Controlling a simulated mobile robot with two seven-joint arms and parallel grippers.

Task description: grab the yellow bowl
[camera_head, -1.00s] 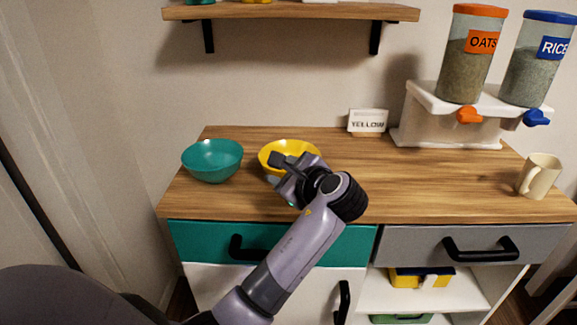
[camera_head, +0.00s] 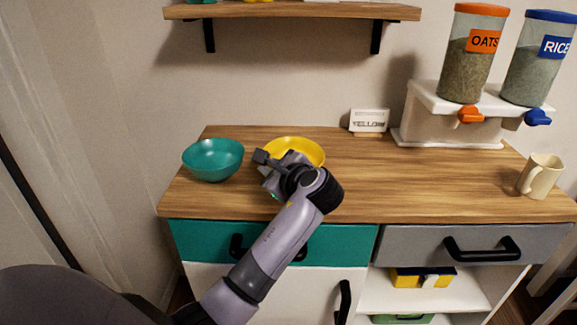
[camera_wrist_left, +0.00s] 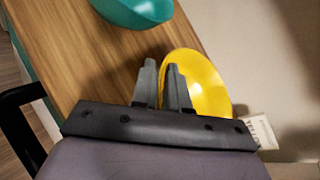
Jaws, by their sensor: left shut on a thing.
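The yellow bowl (camera_head: 296,147) stands on the wooden counter, to the right of the teal bowl. It also shows in the left wrist view (camera_wrist_left: 205,80), tilted in the picture. My left gripper (camera_head: 268,162) is at the bowl's near left side. In the left wrist view its two fingers (camera_wrist_left: 163,82) are close together, one on each side of the bowl's near rim, so it is shut on the rim. The arm hides the bowl's lower front. My right gripper is not in view.
The teal bowl (camera_head: 213,159) stands close to the left of my gripper. A small "YELLOW" sign (camera_head: 369,121) stands behind to the right. A cream mug (camera_head: 540,176) and the white dispenser stand (camera_head: 455,118) are at the right. The counter's middle (camera_head: 420,180) is clear.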

